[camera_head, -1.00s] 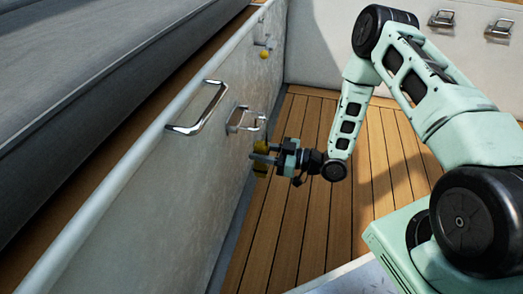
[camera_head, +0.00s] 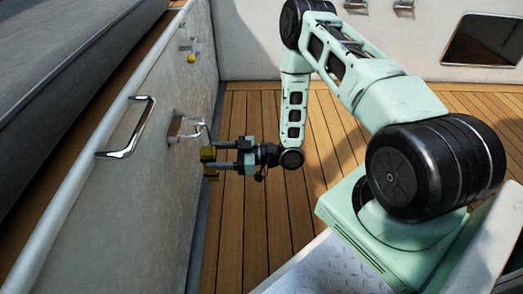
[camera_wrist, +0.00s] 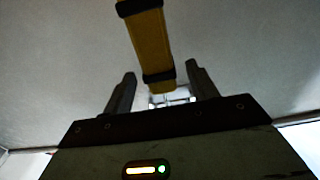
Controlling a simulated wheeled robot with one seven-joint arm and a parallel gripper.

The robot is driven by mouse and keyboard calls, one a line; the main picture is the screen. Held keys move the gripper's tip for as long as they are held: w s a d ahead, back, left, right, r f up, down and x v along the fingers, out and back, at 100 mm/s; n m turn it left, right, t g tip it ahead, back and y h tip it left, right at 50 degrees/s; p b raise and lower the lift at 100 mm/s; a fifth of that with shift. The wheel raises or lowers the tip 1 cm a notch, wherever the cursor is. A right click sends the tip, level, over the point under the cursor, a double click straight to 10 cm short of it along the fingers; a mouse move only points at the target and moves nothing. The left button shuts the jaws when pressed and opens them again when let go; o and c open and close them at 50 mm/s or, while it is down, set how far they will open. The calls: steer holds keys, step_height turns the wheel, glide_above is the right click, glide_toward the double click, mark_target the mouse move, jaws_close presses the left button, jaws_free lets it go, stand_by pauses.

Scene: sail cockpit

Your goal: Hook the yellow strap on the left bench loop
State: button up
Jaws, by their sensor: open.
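The yellow strap (camera_head: 208,154) hangs upright close to the left bench's side panel, at the fingertips of my gripper (camera_head: 216,156). It also shows in the wrist view (camera_wrist: 148,40), with black bands, its end between my two fingers. My gripper is open, with its fingers apart on either side of the strap; contact cannot be told. The metal bench loop (camera_head: 180,128) is on the panel just above and left of the strap. A thin metal hook (camera_head: 206,132) sits between loop and strap top; I cannot tell whether it passes through the loop. In the wrist view, metal shows behind the strap's end.
A larger metal handle (camera_head: 128,128) stands out from the same panel, nearer to me. A small yellow ball-like item (camera_head: 191,59) hangs farther along it. The wooden deck (camera_head: 245,215) right of the panel is clear.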

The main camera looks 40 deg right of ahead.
steer(key=p+v, duration=0.5)
steer(key=v, duration=0.9)
steer(key=shift+s+d, duration=0.1)
steer(key=shift+d, duration=0.05)
